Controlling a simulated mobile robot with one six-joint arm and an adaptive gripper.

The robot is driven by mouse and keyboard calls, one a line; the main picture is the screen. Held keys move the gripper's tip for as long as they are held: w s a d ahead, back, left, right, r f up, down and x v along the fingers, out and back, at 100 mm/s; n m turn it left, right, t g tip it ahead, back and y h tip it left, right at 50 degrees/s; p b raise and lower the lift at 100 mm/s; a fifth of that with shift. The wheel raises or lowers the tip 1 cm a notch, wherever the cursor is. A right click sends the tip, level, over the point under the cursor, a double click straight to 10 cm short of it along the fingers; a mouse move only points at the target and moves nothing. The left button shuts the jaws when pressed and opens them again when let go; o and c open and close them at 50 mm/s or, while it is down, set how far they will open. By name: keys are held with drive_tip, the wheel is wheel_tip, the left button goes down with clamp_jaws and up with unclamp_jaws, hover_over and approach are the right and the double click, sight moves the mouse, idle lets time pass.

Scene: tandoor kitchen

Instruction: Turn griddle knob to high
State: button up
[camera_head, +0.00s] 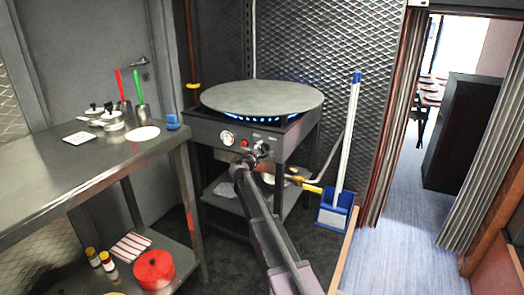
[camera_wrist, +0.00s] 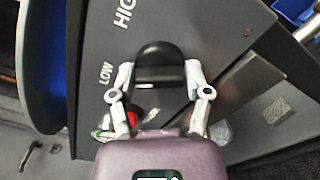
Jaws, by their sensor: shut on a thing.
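The griddle (camera_head: 262,97) is a round flat plate on a dark metal stand, with blue flames showing under its rim. Its front panel (camera_head: 205,134) carries a dial gauge, a red button and the knob. In the wrist view the black knob (camera_wrist: 161,52) sits between my fingers, with the words HIGH and LOW printed on the panel beside it. My gripper (camera_wrist: 160,76) is shut on the knob; it also shows in the head view (camera_head: 260,152) at the panel, where it largely hides the knob. I cannot tell which mark the knob points to.
A steel table (camera_head: 85,165) with pots and utensils stands at the left, close to the griddle. A red pot (camera_head: 154,270) is on its lower shelf. A gas pipe with a yellow handle (camera_head: 312,188) and a blue dustpan (camera_head: 336,212) are right of the griddle. The doorway floor at right is clear.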

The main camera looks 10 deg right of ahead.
drive_tip(key=m, duration=0.6)
drive_tip(key=shift+w+d, duration=0.1)
drive_tip(key=shift+w, duration=0.2)
drive_tip(key=m, duration=0.7)
drive_tip(key=shift+o, duration=0.3)
drive_tip(key=o, duration=1.1)
drive_tip(key=shift+d, duration=0.1)
drive_tip(key=shift+s+f, duration=0.1)
drive_tip(key=shift+s, duration=0.15)
drive_tip(key=shift+s+a, duration=0.4)
drive_tip(key=v, duration=1)
drive_tip(key=shift+s+a, duration=0.25)
drive_tip(key=shift+s, duration=0.05)
